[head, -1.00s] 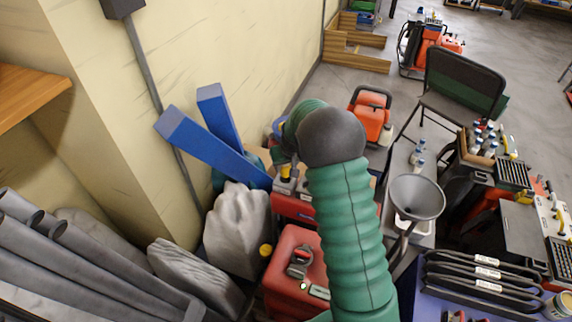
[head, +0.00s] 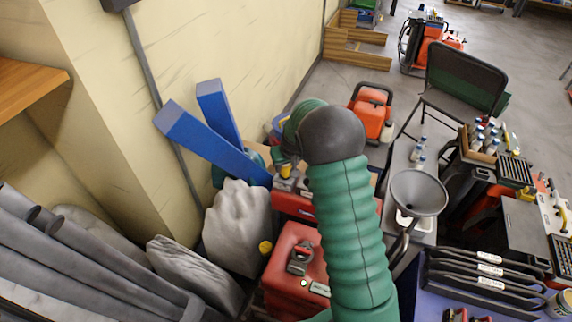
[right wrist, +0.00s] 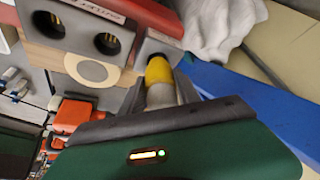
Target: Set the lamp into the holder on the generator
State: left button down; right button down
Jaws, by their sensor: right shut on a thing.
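The lamp shows in the right wrist view as a yellow end (right wrist: 158,70) on a pale grey body. My right gripper (right wrist: 163,94) is shut on its body; the fingers hide part of it. In the head view my right gripper (head: 284,160) is mostly hidden by my own arm, with the yellow of the lamp (head: 286,171) just below it. The lamp's yellow end points at a grey block with a dark opening, apparently the holder (right wrist: 152,48), on the red generator (right wrist: 150,13). It overlaps the opening's edge; I cannot tell how deep it sits. My left gripper is out of view.
A grey block with two round sockets (right wrist: 88,32) sits beside the holder. In the head view, blue beams (head: 200,142) lean behind, pale rocks (head: 237,230) stand left, and a red case (head: 290,250) is in front. A funnel (head: 419,190) stands right of my arm.

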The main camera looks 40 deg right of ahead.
jog(key=shift+f+b, duration=0.75)
jog(key=shift+f, duration=0.5)
jog(key=c, duration=0.8)
grip_release()
jog(key=p+v, duration=0.4)
jog(key=v, duration=1.3)
jog(key=s+a+f+n+y, duration=0.1)
jog(key=s+a+f+n, duration=0.1)
jog(key=s+a, duration=0.45)
jog(key=s+a+f+n+g, duration=0.1)
jog(key=s+a+f, duration=0.2)
jog(key=a, duration=0.7)
jog(key=s+a+f+n+y, duration=0.1)
jog(key=s+a+f+n, duration=0.1)
jog(key=s+a, duration=0.45)
notch_tip(320, 180, up, 14)
jog(key=w+p, duration=0.2)
jog(key=p, duration=1.2)
jog(key=shift+w+a+p, duration=0.25)
jog(key=shift+a+p, duration=0.05)
jog(key=shift+a, duration=0.15)
